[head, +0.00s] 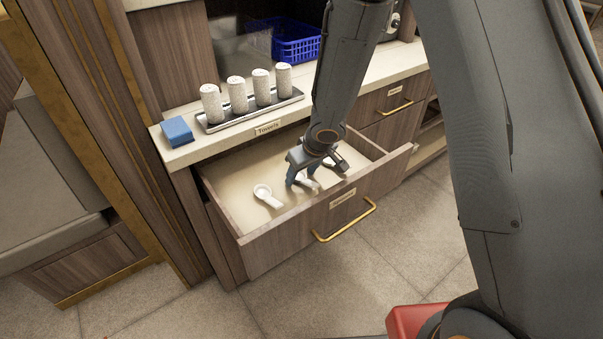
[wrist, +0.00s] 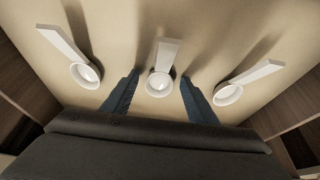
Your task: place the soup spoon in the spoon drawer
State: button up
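The spoon drawer (head: 285,230) is pulled open below the counter. In the wrist view, three white spoons lie inside it: a left one (wrist: 66,52), a middle one (wrist: 163,66) and a right one (wrist: 247,82). I cannot tell which one is the soup spoon. One spoon (head: 266,196) shows clearly in the head view; the others are mostly hidden by my gripper. My gripper (head: 313,182) points down into the drawer. Its blue fingers (wrist: 158,78) are apart, one on each side of the middle spoon's bowl, with gaps showing.
On the counter, a tray (head: 252,112) holds several speckled white rolls behind a "Towels" label. A blue sponge-like block (head: 178,131) sits left of it. A blue basket (head: 297,42) stands farther back. A closed drawer (head: 391,101) is to the right. The open drawer's walls surround my gripper.

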aim_at(311, 183)
jog(key=shift+r, duration=0.15)
jog(key=p+v, duration=0.8)
jog(key=v, duration=0.4)
jog(key=s+d+r+m+h, duration=0.3)
jog(key=s+d+r+m, duration=0.15)
jog(key=d+r, duration=0.6)
jog(key=s+d+r+m+g, duration=0.2)
jog(key=s+d, duration=0.2)
jog(key=s, duration=1)
jog(key=shift+s+g, duration=0.2)
jog(key=shift+g, duration=0.1)
jog(key=shift+r, duration=0.15)
